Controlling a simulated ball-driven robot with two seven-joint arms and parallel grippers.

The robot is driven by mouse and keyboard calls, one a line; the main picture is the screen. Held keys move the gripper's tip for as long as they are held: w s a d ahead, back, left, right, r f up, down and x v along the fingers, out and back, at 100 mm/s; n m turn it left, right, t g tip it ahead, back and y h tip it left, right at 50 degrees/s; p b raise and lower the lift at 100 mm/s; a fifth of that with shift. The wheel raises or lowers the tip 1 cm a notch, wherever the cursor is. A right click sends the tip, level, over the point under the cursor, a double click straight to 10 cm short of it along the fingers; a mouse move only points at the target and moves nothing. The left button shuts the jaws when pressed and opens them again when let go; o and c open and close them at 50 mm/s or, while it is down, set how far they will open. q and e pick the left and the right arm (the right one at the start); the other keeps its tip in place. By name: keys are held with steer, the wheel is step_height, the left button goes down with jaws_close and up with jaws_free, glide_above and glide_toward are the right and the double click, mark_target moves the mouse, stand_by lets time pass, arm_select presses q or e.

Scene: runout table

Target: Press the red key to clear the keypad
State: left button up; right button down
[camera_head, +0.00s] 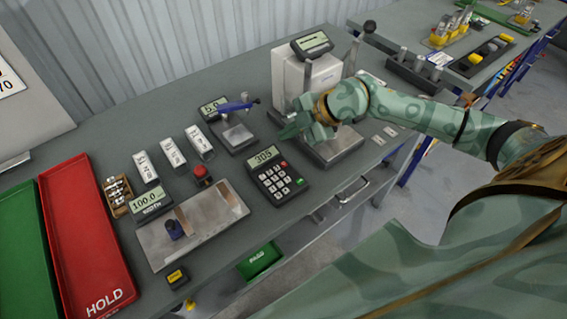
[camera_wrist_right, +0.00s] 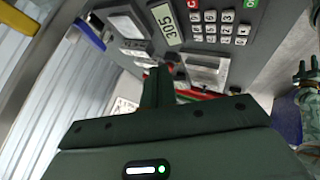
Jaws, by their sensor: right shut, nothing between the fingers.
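The dark keypad (camera_head: 259,185) sits on the grey bench, with a lit display reading 305 in the wrist view (camera_wrist_right: 205,50). Its red key (camera_head: 284,164) is at the upper right of the keys in the head view. The red key (camera_wrist_right: 193,4) is cut by the top edge of the wrist view. A green key (camera_head: 299,181) is lower on the keypad's right side. My right gripper (camera_head: 287,131) is shut and empty, above the bench beyond the keypad, apart from the red key. Its closed fingers (camera_wrist_right: 159,78) show in the wrist view. My left gripper is not in view.
A bench scale (camera_head: 334,146) stands right of the keypad, partly behind my right arm.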

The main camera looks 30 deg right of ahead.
steer(key=b, duration=0.7)
glide_above(284, 164)
steer(key=d, duration=0.1)
steer(key=f, duration=0.6)
steer(key=shift+s+f, duration=0.1)
steer(key=shift+s, duration=0.15)
steer(key=shift+f, duration=1.15)
steer(key=shift+f, duration=0.15)
steer(key=shift+f, duration=0.25)
